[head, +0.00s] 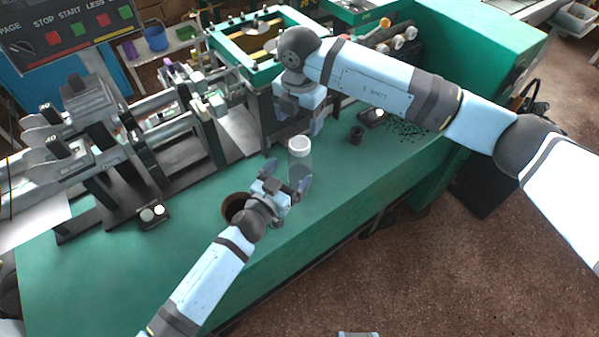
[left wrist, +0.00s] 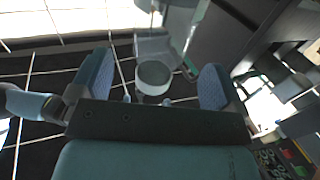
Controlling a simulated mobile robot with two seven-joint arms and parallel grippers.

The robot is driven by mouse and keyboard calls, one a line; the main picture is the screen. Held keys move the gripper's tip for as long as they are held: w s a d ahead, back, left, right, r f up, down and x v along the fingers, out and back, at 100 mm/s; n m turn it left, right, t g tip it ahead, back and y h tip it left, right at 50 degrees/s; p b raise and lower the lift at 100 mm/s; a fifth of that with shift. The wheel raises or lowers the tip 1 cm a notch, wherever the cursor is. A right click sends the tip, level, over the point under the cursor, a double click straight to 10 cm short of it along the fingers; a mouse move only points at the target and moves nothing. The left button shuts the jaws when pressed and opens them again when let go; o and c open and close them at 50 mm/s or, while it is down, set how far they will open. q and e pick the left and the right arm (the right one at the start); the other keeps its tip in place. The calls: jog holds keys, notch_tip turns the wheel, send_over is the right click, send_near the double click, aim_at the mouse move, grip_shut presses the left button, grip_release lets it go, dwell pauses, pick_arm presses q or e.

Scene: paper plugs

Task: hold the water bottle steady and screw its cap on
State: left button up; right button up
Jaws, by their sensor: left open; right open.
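The clear water bottle (head: 299,172) stands upright on the green table. Its white cap (head: 299,144) sits on top; I cannot tell how tightly. My left gripper (head: 289,178) is open at the near side of the bottle, its fingertips to either side of the lower body; contact is unclear. In the left wrist view, a pale round piece (left wrist: 154,78), apparently the bottle's top, lies between the open fingers (left wrist: 155,82). My right gripper (head: 303,125) is open and empty, pointing down just above and behind the cap.
A brown round container (head: 236,205) stands beside my left wrist. A small black cup (head: 357,134) and dark scattered bits (head: 408,130) lie to the right. Grey machinery (head: 150,150) fills the left and back. The green table (head: 330,205) is clear in front of the bottle.

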aim_at(300, 160)
pick_arm(q)
jog(key=x, duration=0.4)
jog(key=shift+w+d+f, duration=0.1)
jog(key=shift+w+f, duration=0.05)
jog(key=shift+w, duration=0.05)
pick_arm(e)
jog(key=shift+w+f, duration=0.1)
jog(key=shift+w, duration=0.05)
pick_arm(q)
jog(key=shift+w+d, duration=0.25)
jog(key=shift+w, duration=0.15)
jog(key=shift+c, duration=0.2)
